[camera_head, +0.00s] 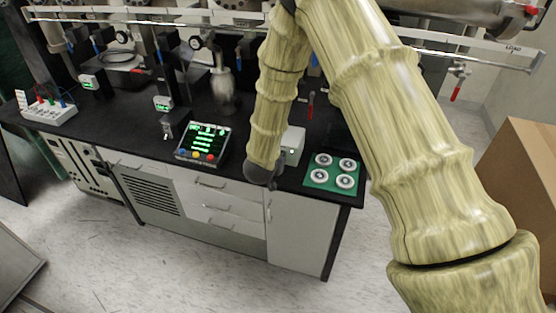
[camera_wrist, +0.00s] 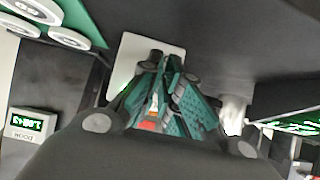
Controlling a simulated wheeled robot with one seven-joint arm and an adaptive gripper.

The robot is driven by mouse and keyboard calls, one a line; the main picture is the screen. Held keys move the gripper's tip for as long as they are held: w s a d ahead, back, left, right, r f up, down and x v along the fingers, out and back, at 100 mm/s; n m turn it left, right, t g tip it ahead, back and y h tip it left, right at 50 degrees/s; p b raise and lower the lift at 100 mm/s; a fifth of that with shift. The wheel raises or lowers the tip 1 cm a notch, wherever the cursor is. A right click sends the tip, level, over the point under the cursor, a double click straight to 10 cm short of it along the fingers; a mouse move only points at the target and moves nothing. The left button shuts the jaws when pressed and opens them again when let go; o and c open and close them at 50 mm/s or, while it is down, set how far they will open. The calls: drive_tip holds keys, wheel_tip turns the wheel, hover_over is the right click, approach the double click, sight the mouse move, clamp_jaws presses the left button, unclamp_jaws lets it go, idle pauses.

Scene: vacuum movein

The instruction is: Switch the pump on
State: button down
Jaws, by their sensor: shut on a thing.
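A white box (camera_head: 292,146) with a small green light stands on the black bench, partly hidden behind my arm; I take it for the pump's switch box. In the wrist view the white box (camera_wrist: 128,62) lies right beyond my fingertips. My gripper (camera_wrist: 165,72) has its dark teal fingers closed together against or just before the box. What they hold is mostly hidden; a small red and orange patch (camera_wrist: 150,122) shows between the fingers.
A green plate (camera_head: 333,174) with several white discs is right of the box. A control panel (camera_head: 203,143) with coloured buttons is left. A metal rail (camera_head: 420,50) crosses above the bench. A cardboard box (camera_head: 520,165) stands at the right. Floor before the bench is clear.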

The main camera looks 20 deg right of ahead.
drive_tip(key=shift+w+r, duration=0.15)
drive_tip(key=c, duration=1.6)
unclamp_jaws()
drive_tip(key=shift+o, duration=0.2)
drive_tip(key=v, duration=1.2)
